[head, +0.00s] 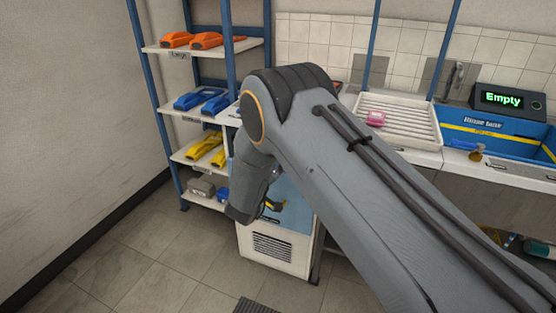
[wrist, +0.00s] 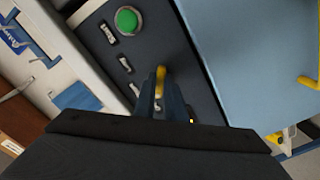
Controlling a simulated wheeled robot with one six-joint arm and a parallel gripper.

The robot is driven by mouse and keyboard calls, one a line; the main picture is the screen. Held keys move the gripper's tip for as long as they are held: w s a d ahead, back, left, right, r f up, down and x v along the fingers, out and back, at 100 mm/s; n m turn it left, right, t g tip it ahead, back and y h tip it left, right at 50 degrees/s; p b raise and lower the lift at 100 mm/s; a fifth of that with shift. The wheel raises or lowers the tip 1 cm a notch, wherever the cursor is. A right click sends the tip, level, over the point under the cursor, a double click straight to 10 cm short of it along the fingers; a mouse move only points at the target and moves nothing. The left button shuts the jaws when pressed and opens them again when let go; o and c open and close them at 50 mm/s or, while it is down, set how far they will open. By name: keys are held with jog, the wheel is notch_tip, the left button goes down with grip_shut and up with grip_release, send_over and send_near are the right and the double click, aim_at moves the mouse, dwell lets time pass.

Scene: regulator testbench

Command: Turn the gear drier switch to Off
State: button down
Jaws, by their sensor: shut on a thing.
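The gear drier (head: 290,195) is a white cabinet with a light blue door, standing behind my arm in the head view. In the wrist view its dark control panel (wrist: 185,60) shows a round green button (wrist: 128,21) and several small white marks or labels. A yellow switch handle (wrist: 160,82) sits low on this panel. My gripper (wrist: 162,95) is shut on the yellow switch handle, with its fingers on both sides of it. The lettering around the switch is too small or hidden to read. My arm hides the drier's top in the head view.
A shelf rack (head: 227,75) with orange, blue and yellow items stands left of the drier. A ribbed white tray (head: 400,122) holding a pink item and a blue basin (head: 490,130) with an "Empty" display (head: 505,99) are at right. The floor at front left is clear.

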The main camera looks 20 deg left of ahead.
jog(key=shift+a, duration=0.1)
jog(key=c, duration=1.8)
grip_release()
jog(key=s, duration=0.8)
jog(key=shift+a, duration=0.3)
